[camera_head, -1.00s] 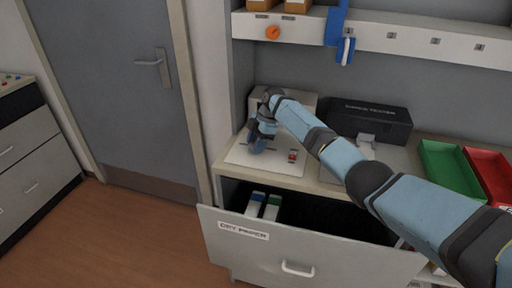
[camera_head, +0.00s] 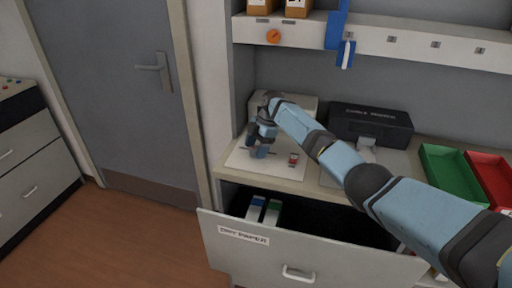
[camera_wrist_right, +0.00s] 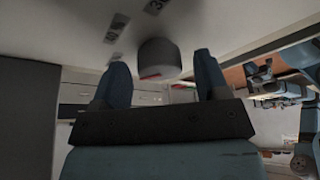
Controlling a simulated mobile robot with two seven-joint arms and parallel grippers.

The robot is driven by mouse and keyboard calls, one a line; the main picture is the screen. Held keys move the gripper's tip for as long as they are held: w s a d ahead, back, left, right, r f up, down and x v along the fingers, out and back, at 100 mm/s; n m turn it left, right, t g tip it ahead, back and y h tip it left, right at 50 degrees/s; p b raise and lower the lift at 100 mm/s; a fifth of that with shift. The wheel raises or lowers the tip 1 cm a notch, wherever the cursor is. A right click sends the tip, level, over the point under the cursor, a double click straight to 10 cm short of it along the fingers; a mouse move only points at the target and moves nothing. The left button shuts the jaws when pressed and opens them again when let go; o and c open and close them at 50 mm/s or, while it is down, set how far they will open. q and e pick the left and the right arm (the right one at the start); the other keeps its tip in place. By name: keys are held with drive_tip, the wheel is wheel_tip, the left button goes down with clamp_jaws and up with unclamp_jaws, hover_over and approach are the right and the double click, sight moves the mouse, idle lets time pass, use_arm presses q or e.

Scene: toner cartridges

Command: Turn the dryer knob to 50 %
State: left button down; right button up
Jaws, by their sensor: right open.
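A grey round knob (camera_wrist_right: 160,58) with a red mark shows in the right wrist view, on a pale surface with small printed labels (camera_wrist_right: 117,27). My right gripper (camera_wrist_right: 161,72) is open, with one finger on each side of the knob and no visible grip on it. In the head view my right gripper (camera_head: 258,147) points down over a white panel (camera_head: 240,160), in front of a pale box (camera_head: 297,103). The knob cannot be made out there, where my gripper and arm cover part of the view. My left gripper is not in view.
A small red-and-white item (camera_head: 293,160) lies right of my gripper. A black box (camera_head: 370,122), green tray (camera_head: 450,175) and red tray (camera_head: 490,175) stand farther right. An open drawer (camera_head: 300,255) sticks out below. An orange knob (camera_head: 273,36) is on the shelf edge.

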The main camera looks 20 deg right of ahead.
drive_tip(key=s+v, duration=0.1)
drive_tip(key=v, duration=1.1)
drive_tip(key=shift+w, duration=0.45)
